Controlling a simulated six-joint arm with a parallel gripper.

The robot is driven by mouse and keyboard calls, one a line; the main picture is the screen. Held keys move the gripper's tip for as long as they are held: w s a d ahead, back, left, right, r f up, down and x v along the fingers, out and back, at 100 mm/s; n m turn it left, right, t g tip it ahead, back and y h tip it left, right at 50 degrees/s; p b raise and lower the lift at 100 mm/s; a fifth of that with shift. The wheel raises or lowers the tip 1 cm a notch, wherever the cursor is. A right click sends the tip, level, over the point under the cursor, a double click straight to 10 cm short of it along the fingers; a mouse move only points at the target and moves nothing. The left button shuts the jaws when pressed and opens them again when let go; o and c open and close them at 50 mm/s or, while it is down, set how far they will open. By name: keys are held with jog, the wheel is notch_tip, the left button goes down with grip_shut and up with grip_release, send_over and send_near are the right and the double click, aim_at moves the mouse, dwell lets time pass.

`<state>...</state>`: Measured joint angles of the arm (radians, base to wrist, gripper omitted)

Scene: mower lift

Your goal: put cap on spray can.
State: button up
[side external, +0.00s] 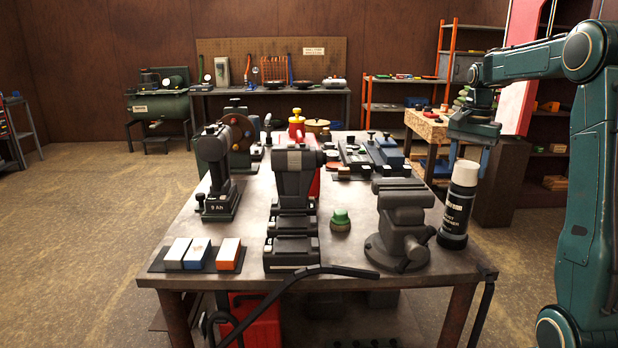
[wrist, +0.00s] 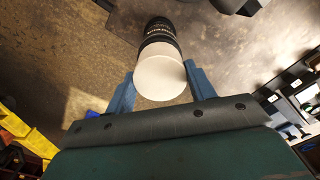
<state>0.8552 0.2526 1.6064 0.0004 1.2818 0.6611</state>
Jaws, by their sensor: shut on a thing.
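The spray can (side external: 455,218) is black with pale lettering and stands at the right edge of the workbench, beside the vise. The white cap (side external: 466,172) is at the can's top, in line with it; I cannot tell whether it is fully seated. My gripper (side external: 469,165) points down over the can, its blue fingers on either side of the cap. In the wrist view the round white cap (wrist: 160,78) lies between the fingers of my gripper (wrist: 160,72), which is shut on it.
The grey vise (side external: 402,225) stands close to the left of the can. A green knob-like item (side external: 340,219), a black tool (side external: 293,195) and several sharpening stones (side external: 198,254) are farther left. The workbench (side external: 365,275) has bare room at its front edge.

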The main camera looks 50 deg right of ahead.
aim_at(468, 164)
jog(key=shift+f, duration=0.2)
jog(key=o, duration=0.7)
jog(key=shift+c, duration=0.2)
jog(key=shift+r, duration=0.1)
notch_tip(468, 164, up, 11)
dwell(1.1)
dwell(0.5)
